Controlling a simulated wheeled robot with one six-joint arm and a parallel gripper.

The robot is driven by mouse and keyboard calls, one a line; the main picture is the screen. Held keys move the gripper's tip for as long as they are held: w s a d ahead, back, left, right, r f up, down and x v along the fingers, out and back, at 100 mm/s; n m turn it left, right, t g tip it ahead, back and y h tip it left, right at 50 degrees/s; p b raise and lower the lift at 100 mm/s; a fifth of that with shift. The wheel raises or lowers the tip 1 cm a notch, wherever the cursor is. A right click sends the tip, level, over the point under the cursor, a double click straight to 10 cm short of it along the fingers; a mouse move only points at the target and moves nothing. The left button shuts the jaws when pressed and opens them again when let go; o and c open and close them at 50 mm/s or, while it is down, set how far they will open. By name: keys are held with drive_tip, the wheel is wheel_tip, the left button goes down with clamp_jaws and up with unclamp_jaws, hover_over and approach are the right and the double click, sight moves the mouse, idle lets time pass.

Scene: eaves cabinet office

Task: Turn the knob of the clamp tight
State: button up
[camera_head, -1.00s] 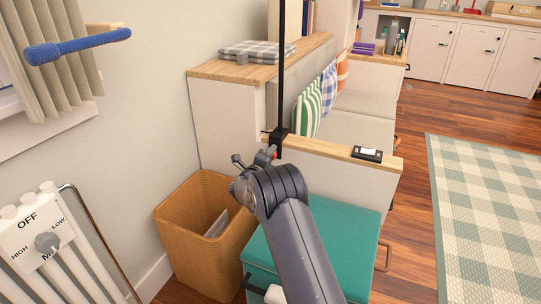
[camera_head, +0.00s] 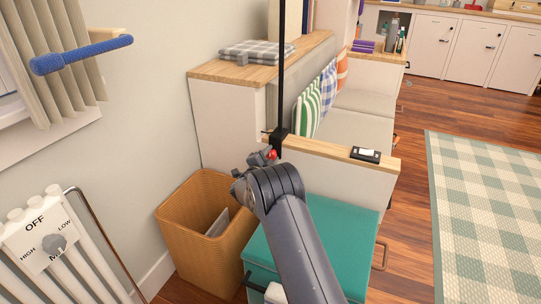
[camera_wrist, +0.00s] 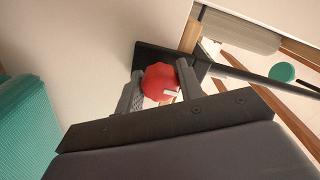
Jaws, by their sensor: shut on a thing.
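The black clamp (camera_head: 278,137) sits on the wooden top edge of the bench end, with a thin black pole rising from it. Its red knob (camera_head: 271,155) shows just left of and below the clamp. In the wrist view the red knob (camera_wrist: 160,82) has a small white mark and sits between my two fingers. My gripper (camera_wrist: 160,88) is shut on the knob, one finger on each side. The black clamp body (camera_wrist: 150,55) is behind the knob in that view. In the head view my wrist hides most of the fingers.
A wicker basket (camera_head: 180,222) stands left of my arm by the wall. A teal-topped box (camera_head: 335,228) is below my arm. A small black device (camera_head: 365,154) lies on the wooden edge right of the clamp. A white radiator (camera_head: 40,245) is at the left.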

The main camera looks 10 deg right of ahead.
drive_tip(key=shift+n, duration=0.3)
idle(0.4)
drive_tip(key=o, duration=1)
drive_tip(key=p+v, duration=0.2)
drive_tip(key=v, duration=0.9)
drive_tip(key=shift+w, duration=0.1)
drive_tip(key=b+x, duration=0.2)
drive_tip(key=x, duration=0.9)
